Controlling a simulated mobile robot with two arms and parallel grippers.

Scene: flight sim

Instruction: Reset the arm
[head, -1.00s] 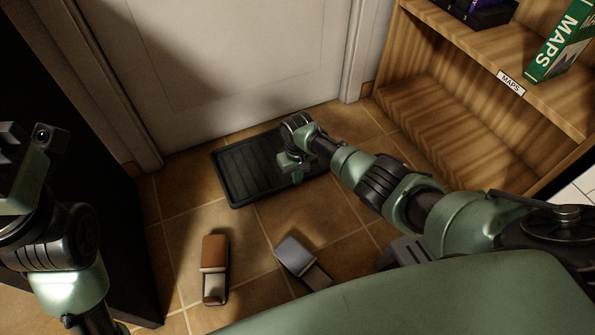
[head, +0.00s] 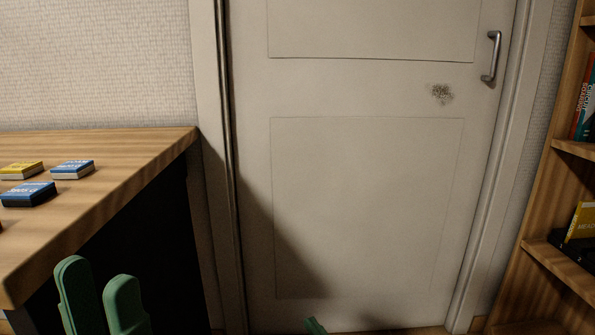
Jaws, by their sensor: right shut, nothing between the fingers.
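My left gripper (head: 98,282) rises at the lower left, in front of the wooden table. Its two green fingers point up with a gap between them, open and empty. Only a small green tip of my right gripper (head: 315,326) shows at the bottom edge, near the foot of the door. It is shut with nothing in it. The rest of both arms is out of view.
A wooden table (head: 120,160) at left holds blue boxes (head: 72,169) and a yellow one (head: 21,170). A closed white door (head: 365,210) with a metal handle (head: 491,56) stands ahead. A wooden bookshelf (head: 530,235) stands at right.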

